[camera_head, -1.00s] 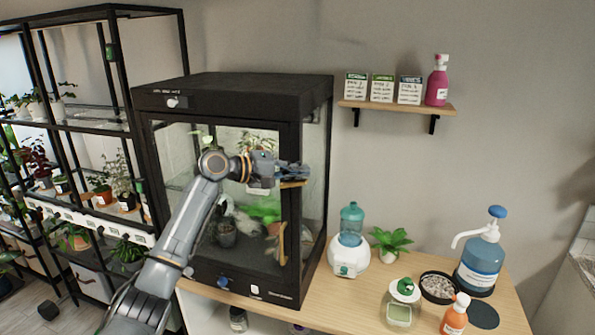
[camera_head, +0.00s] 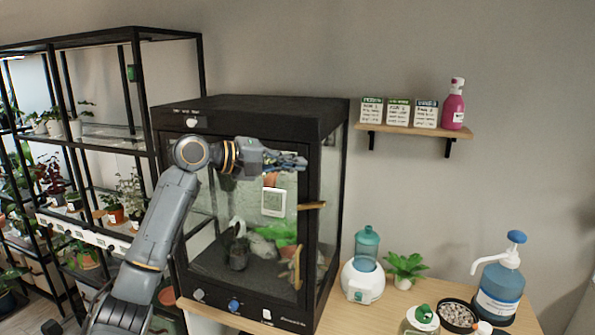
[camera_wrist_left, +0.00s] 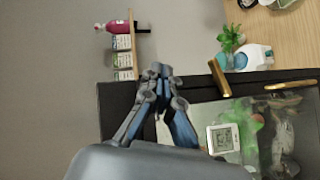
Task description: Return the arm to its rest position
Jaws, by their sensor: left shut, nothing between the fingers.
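My left arm comes in from the lower left of the head view and crosses in front of the black glass cabinet (camera_head: 262,112). My left gripper (camera_head: 303,162) is shut and empty, pointing right, at the upper front of the cabinet. It stands above and a little left of the wooden door handle (camera_head: 312,205), apart from it. In the left wrist view the closed fingertips (camera_wrist_left: 160,70) show near the cabinet's dark edge, with the handle (camera_wrist_left: 219,78) to their right. My right gripper is not in view.
A wall shelf (camera_head: 418,130) holds cards and a pink bottle (camera_head: 453,104). On the wooden table (camera_head: 372,315) stand a humidifier (camera_head: 362,281), a small plant (camera_head: 405,268) and a blue pump bottle (camera_head: 500,290). A black rack (camera_head: 95,143) with plants stands left. The wall space between cabinet and shelf is free.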

